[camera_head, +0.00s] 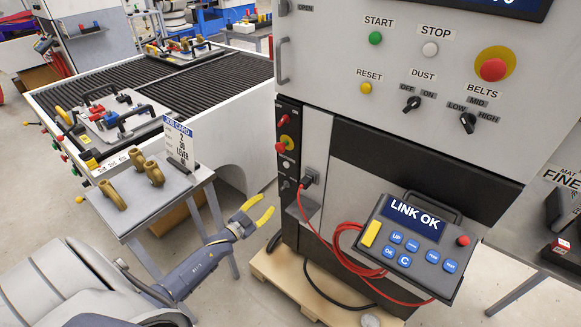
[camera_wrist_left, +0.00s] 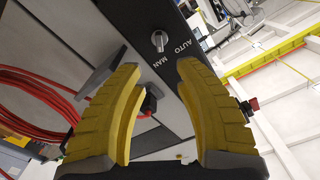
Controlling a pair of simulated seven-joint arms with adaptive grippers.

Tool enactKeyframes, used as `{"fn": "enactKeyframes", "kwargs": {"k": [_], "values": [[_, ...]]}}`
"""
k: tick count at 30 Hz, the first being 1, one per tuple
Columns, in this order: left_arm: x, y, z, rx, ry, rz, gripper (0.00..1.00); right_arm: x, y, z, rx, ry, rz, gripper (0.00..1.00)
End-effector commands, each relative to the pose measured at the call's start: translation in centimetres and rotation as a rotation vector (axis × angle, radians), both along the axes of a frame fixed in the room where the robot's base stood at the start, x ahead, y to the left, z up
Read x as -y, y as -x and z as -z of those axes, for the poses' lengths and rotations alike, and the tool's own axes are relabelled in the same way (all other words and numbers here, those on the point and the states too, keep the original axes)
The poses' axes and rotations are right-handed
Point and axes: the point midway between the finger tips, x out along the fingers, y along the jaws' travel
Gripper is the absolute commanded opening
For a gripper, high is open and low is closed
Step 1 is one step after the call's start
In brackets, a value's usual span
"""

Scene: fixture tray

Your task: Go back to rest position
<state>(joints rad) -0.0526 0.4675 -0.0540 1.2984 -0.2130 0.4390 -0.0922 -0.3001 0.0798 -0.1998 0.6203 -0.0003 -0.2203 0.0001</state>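My left gripper (camera_head: 262,206) has yellow fingers and reaches in from the lower left in the head view, in front of the machine cabinet (camera_head: 345,75) and to the right of the small side table. Its fingers are spread, with nothing between them. In the left wrist view the open fingers (camera_wrist_left: 160,68) point towards the cabinet panel with the AUTO/MAN switch (camera_wrist_left: 159,41). A dark part shows behind the gap between the fingers; I cannot tell if it is close. My right gripper is not in view.
A fixture tray (camera_head: 147,130) with clamps lies on the roller conveyor (camera_head: 75,86). Bronze parts (camera_head: 113,195) and a job card (camera_head: 179,143) stand on the side table (camera_head: 142,217). A red cable (camera_head: 345,243) hangs beside the pendant (camera_head: 405,238) reading LINK OK.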

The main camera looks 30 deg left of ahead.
Motion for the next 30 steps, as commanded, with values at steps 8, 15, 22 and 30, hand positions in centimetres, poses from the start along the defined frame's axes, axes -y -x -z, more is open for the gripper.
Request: {"fn": "enactKeyframes", "kwargs": {"k": [8,15,22,30], "values": [[-2.1,0.8,4.6,-0.135,-0.027,-0.072,0.33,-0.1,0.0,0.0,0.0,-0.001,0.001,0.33],[-2.7,7.3,18.0,-0.452,-0.019,-0.188,0.33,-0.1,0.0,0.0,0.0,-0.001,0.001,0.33],[-0.4,16.8,29.1,-0.734,-0.004,-0.254,0.33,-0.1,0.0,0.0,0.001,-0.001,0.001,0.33],[4.6,30.4,38.8,-1.042,0.012,-0.293,0.33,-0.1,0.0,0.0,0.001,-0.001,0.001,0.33]]}}
